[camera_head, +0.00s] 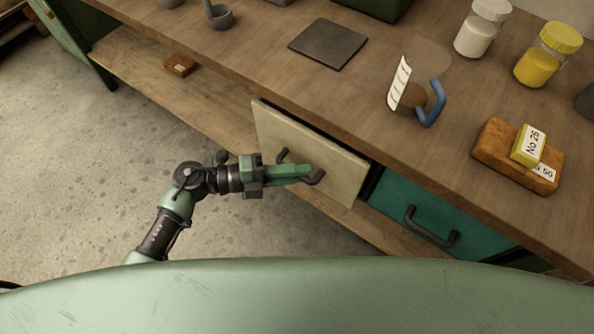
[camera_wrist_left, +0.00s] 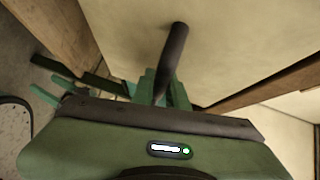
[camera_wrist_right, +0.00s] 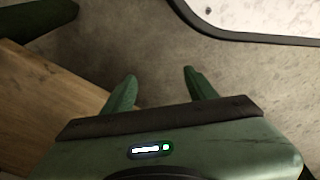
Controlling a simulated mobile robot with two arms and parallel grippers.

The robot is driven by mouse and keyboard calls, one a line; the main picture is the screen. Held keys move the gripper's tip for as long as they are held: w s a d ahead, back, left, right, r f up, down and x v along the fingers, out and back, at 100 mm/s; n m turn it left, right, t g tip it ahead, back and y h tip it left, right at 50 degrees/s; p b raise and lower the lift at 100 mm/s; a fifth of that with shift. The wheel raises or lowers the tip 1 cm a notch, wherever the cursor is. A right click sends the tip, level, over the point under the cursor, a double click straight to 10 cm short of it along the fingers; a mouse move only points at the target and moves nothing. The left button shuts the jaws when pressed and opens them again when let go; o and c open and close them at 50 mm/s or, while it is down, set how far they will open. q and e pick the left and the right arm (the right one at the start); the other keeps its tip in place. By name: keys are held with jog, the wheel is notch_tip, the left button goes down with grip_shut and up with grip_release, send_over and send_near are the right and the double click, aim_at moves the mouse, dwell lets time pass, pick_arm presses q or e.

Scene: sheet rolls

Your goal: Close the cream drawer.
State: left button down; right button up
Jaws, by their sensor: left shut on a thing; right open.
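The cream drawer (camera_head: 338,168) is in the bench below the wooden top, at the centre of the head view. It stands slightly open, with a dark gap behind the top edge of its front. Its dark bar handle (camera_head: 318,178) is partly hidden by my left gripper (camera_head: 303,171). In the left wrist view, the fingers (camera_wrist_left: 165,88) are shut around the handle (camera_wrist_left: 176,45), close to the cream front (camera_wrist_left: 235,45). My right gripper (camera_wrist_right: 158,77) is open and empty in the right wrist view; it does not show in the head view.
A closed-looking teal drawer (camera_head: 395,200) with a dark handle is right of the cream one. The top holds a measuring jug (camera_head: 418,85), jars (camera_head: 483,30), a dark plate (camera_head: 328,44) and an orange block (camera_head: 495,150). A lower shelf (camera_head: 150,75) runs beneath. Concrete floor (camera_head: 100,150) is clear at left.

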aim_at(279, 162)
dwell(0.7)
pick_arm(q)
jog(key=w+d, duration=0.2)
jog(key=w, duration=0.1)
jog(key=shift+w+d+b, duration=0.25)
jog(key=shift+w+b, duration=0.05)
jog(key=shift+b, duration=0.1)
jog(key=c, duration=1.4)
grip_release()
jog(key=shift+w, duration=0.1)
pick_arm(e)
jog(key=shift+w+a+r, duration=0.1)
jog(key=shift+w+r, duration=0.2)
jog(key=shift+r, duration=0.3)
jog(key=shift+w+a+r, duration=0.1)
jog(key=shift+w+r, duration=0.2)
jog(key=shift+r, duration=0.25)
pick_arm(q)
jog(key=a, duration=0.4)
jog(key=s+a, duration=0.1)
jog(key=a, duration=0.1)
jog(key=shift+a+r, duration=0.25)
jog(key=shift+r, duration=0.15)
jog(key=shift+s+a+r, duration=0.1)
jog(key=shift+s+a, duration=0.05)
jog(key=shift+a, duration=0.4)
pick_arm(e)
jog(key=shift+d+f, duration=0.15)
jog(key=shift+f, duration=0.25)
